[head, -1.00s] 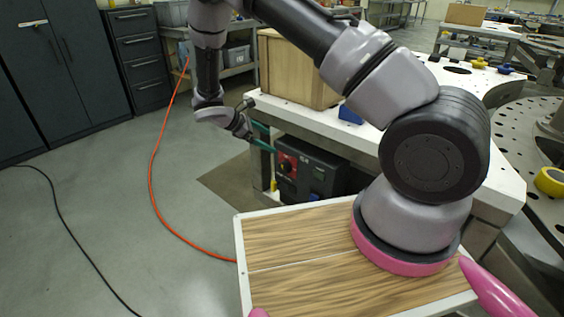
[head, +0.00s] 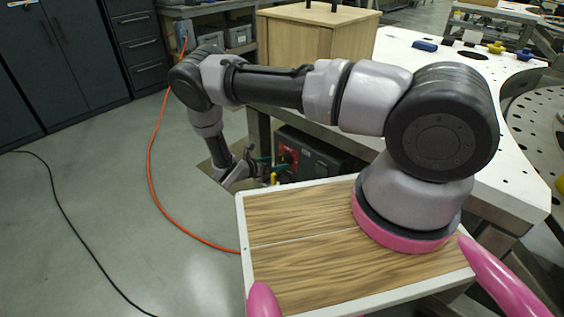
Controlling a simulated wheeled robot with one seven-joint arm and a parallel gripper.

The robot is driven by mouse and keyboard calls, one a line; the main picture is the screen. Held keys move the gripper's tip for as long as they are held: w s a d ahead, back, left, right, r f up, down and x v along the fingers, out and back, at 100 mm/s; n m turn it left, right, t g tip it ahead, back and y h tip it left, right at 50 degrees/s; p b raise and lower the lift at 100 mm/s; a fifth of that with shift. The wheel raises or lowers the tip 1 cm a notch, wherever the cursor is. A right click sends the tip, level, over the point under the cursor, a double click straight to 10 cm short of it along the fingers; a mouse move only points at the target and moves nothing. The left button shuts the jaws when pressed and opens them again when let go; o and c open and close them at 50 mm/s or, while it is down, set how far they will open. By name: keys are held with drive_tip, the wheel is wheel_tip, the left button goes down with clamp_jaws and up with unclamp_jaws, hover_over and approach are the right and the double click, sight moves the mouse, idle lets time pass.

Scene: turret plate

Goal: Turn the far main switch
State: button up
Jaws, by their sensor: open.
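A black box (head: 318,158) with a red switch panel (head: 288,154) stands under the white-topped table. A dark knob shows on the red panel, but its turn position is too small to read. My gripper (head: 266,167) is low, just left of the red panel, with its dark green fingers pointing right towards it. The fingers are open, and I see nothing between them. I cannot tell whether they touch the panel. My wooden-topped deck and arm hide the lower part and some of the upper part of the box.
The white table (head: 440,75) stands above the box, its leg close to my gripper. A small yellow thing (head: 274,178) is beside the gripper. An orange cable (head: 152,160) and a black cable (head: 62,215) cross the open floor at left.

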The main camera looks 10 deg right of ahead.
sight(283, 161)
drive_tip(key=shift+x, duration=2.25)
drive_tip(key=shift+c, duration=0.3)
drive_tip(key=c, duration=1.3)
